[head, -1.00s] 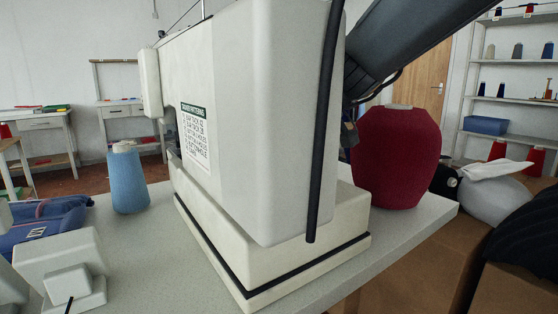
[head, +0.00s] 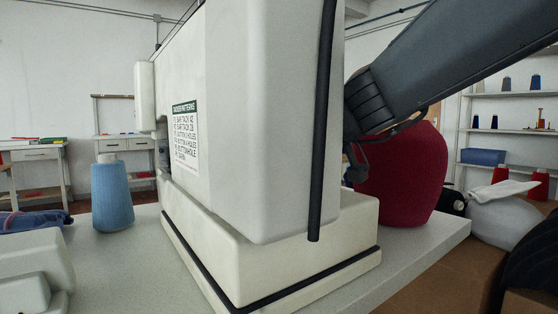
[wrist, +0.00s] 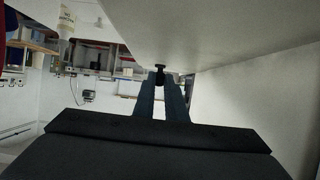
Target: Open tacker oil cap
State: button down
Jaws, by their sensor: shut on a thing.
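The tacker (head: 240,130) is a large white machine with a pattern label, standing on its base in the middle of the head view. My arm comes in from the upper right and passes behind it, so my gripper is hidden there. In the wrist view, my gripper (wrist: 161,88) has its two fingers close together at a small black knob-like cap (wrist: 160,70). The cap sits at the edge of a pale machine surface (wrist: 215,35). The fingers are shut on the cap. Whether its threads are loose cannot be seen.
A blue thread cone (head: 112,195) stands left of the tacker on the grey table (head: 430,240). A large dark red cone (head: 405,180) stands close behind my arm at right. A black hose (head: 325,130) runs down the tacker's near end. Shelves stand at the far right.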

jog(key=shift+s+f, duration=0.1)
jog(key=shift+f, duration=0.05)
dwell(0.6)
jog(key=c, duration=1.8)
grip_release()
jog(key=p+v, duration=0.3)
jog(key=p, duration=0.2)
jog(key=p+v, duration=0.5)
jog(key=p, duration=0.1)
jog(key=shift+f+p, duration=0.1)
jog(key=shift+p, duration=0.25)
jog(key=shift+p, duration=0.3)
